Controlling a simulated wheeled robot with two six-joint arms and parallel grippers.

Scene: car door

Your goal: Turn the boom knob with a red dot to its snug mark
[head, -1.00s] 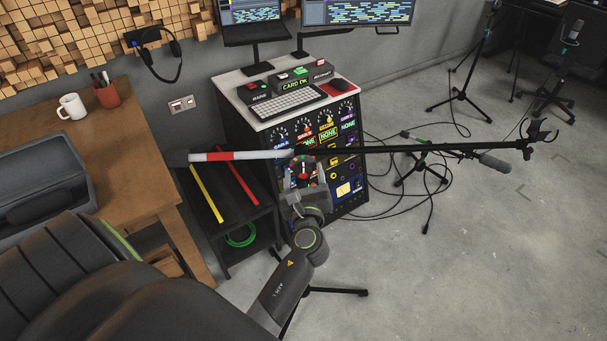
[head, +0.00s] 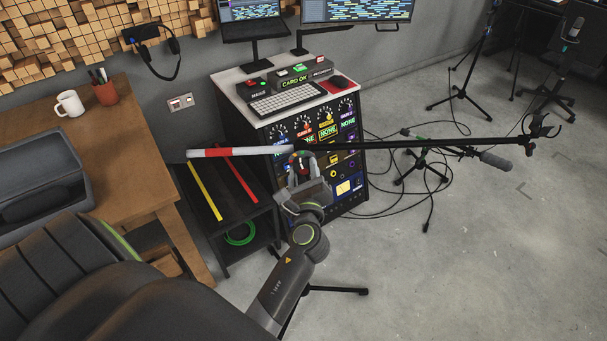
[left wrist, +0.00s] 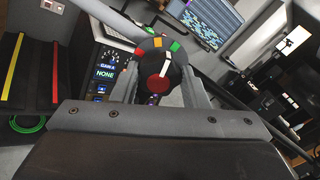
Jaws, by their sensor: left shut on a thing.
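The boom knob (head: 302,159) sits on the boom arm (head: 400,144), in front of the rack. In the left wrist view the dark round knob (left wrist: 149,71) has a large red dot and a white pointer line. The line points up, slightly right, toward the gap between an orange mark and a green mark on the rim; a red-orange mark lies further left. My left gripper (head: 304,174) is shut on the knob, one finger on each side; its fingers also flank it in the left wrist view (left wrist: 163,92). My right gripper is out of view. I cannot read mark labels.
An equipment rack (head: 345,162) with a keyboard (head: 287,99) stands close behind the knob. The boom's white-and-red end (head: 215,153) extends over a low shelf (head: 262,222). A microphone (head: 494,161) hangs at the right. Cables and stands lie on the floor; the right foreground is clear.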

